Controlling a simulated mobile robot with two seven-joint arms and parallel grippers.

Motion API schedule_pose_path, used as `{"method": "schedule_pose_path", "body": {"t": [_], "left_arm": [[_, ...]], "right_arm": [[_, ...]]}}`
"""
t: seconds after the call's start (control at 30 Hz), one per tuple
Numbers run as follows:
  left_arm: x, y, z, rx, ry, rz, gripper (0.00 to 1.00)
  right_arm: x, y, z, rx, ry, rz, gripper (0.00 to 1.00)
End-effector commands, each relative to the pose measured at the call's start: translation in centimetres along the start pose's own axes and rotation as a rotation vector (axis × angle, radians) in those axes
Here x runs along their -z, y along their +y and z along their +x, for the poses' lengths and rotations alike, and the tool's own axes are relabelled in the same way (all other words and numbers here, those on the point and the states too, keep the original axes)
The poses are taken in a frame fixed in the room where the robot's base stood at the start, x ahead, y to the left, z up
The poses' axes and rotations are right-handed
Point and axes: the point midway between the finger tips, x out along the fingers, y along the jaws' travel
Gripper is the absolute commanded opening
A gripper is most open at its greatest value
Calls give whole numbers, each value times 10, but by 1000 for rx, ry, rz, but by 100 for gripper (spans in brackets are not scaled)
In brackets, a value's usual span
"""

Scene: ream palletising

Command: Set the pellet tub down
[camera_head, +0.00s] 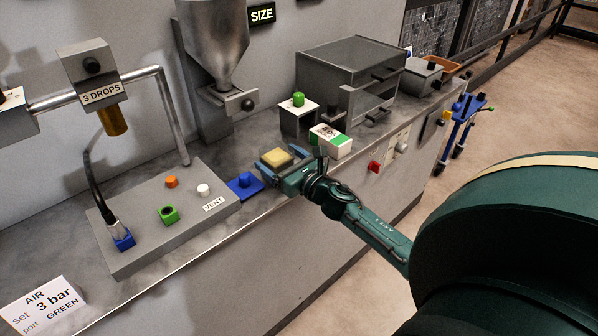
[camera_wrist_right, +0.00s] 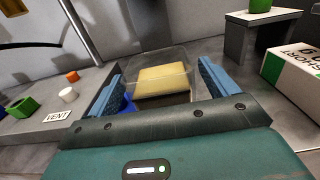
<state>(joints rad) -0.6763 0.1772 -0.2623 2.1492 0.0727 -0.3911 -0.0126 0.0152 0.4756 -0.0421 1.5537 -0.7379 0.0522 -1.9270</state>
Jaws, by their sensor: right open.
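The pellet tub (camera_head: 277,157) is a small clear tub with yellow contents, near the front of the grey bench below the hopper. In the right wrist view the tub (camera_wrist_right: 163,78) looks upright, and its clear rim shows above the yellow fill. My right gripper (camera_head: 283,164) reaches in from the right, with a blue finger on either side of the tub. Its jaws are open, and in the wrist view a gap shows between the tub and the fingers. The tub's underside is hidden, so its contact with the bench is not visible. My left gripper is not in view.
A white and green carton (camera_head: 331,142) and a small stand with a green knob (camera_head: 298,118) are close on the right. The hopper (camera_head: 213,45) hangs behind. A grey port panel (camera_head: 150,240) lies left.

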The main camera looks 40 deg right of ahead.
Motion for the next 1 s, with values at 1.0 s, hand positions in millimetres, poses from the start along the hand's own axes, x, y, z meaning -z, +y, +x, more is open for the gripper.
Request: {"method": "schedule_pose_path", "body": {"t": [1.0], "left_arm": [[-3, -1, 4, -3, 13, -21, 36]], "right_arm": [[25, 34, -121, 24, 54, 496, 85]]}}
